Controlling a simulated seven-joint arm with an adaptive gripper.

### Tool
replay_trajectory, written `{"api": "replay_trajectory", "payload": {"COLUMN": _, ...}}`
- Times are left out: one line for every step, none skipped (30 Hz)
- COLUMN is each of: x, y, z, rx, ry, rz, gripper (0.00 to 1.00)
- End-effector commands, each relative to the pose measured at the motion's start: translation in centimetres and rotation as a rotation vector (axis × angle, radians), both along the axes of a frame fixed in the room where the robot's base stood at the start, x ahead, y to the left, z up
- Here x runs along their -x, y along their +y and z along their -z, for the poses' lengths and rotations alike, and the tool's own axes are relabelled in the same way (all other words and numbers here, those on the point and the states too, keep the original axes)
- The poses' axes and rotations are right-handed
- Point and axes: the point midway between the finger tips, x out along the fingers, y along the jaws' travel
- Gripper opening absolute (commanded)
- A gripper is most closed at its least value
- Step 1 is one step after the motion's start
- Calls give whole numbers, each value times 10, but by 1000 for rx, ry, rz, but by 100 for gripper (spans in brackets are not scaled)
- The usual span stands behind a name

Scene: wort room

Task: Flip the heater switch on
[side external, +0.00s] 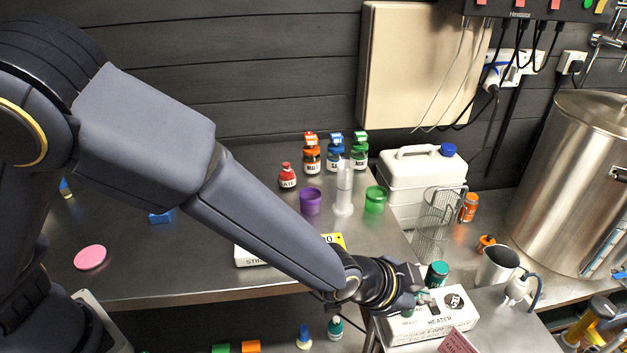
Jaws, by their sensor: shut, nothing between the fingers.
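The heater box (462,318) is a white box labelled "HEATER" with a dark round knob or emblem on its top right. It sits on the steel table at the lower right. My gripper (420,297) is shut and empty, low over the left part of the box's top. A small dark switch area shows just beside the fingers. I cannot tell whether the fingers touch the switch, or which way it is set.
A dark green jar (437,274) stands right behind the heater box. A metal cup (497,266) and a pink sign (459,343) are close by. A wire basket (436,222), white canister (408,180) and large steel kettle (570,185) stand behind.

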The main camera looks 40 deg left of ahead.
Motion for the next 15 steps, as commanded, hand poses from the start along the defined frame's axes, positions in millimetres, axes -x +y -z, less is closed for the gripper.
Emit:
{"api": "replay_trajectory", "payload": {"x": 1, "y": 0, "z": -2, "rx": 1, "ry": -1, "rz": 0, "gripper": 0}}
{"api": "replay_trajectory", "payload": {"x": 1, "y": 1, "z": -2, "rx": 1, "ry": 0, "rz": 0, "gripper": 0}}
{"api": "replay_trajectory", "payload": {"x": 1, "y": 1, "z": -2, "rx": 1, "ry": 0, "rz": 0, "gripper": 0}}
{"api": "replay_trajectory", "payload": {"x": 1, "y": 1, "z": -2, "rx": 0, "ry": -1, "rz": 0, "gripper": 0}}
{"api": "replay_trajectory", "payload": {"x": 1, "y": 1, "z": -2, "rx": 0, "ry": -1, "rz": 0, "gripper": 0}}
{"api": "replay_trajectory", "payload": {"x": 1, "y": 1, "z": -2, "rx": 0, "ry": -1, "rz": 0, "gripper": 0}}
{"api": "replay_trajectory", "payload": {"x": 1, "y": 1, "z": -2, "rx": 0, "ry": -1, "rz": 0, "gripper": 0}}
{"api": "replay_trajectory", "payload": {"x": 1, "y": 1, "z": -2, "rx": 0, "ry": -1, "rz": -1, "gripper": 0}}
{"api": "replay_trajectory", "payload": {"x": 1, "y": 1, "z": -2, "rx": 0, "ry": -1, "rz": 0, "gripper": 0}}
{"api": "replay_trajectory", "payload": {"x": 0, "y": 2, "z": -2, "rx": -1, "ry": -2, "rz": 0, "gripper": 0}}
{"api": "replay_trajectory", "payload": {"x": -2, "y": 3, "z": -2, "rx": -5, "ry": -8, "rz": -2, "gripper": 0}}
{"api": "replay_trajectory", "payload": {"x": -7, "y": 8, "z": -4, "rx": -15, "ry": -20, "rz": -2, "gripper": 0}}
{"api": "replay_trajectory", "payload": {"x": -10, "y": 11, "z": -5, "rx": -22, "ry": -29, "rz": -4, "gripper": 0}}
{"api": "replay_trajectory", "payload": {"x": -11, "y": 12, "z": -5, "rx": -26, "ry": -33, "rz": -2, "gripper": 0}}
{"api": "replay_trajectory", "payload": {"x": -10, "y": 11, "z": -5, "rx": -26, "ry": -32, "rz": 0, "gripper": 0}}
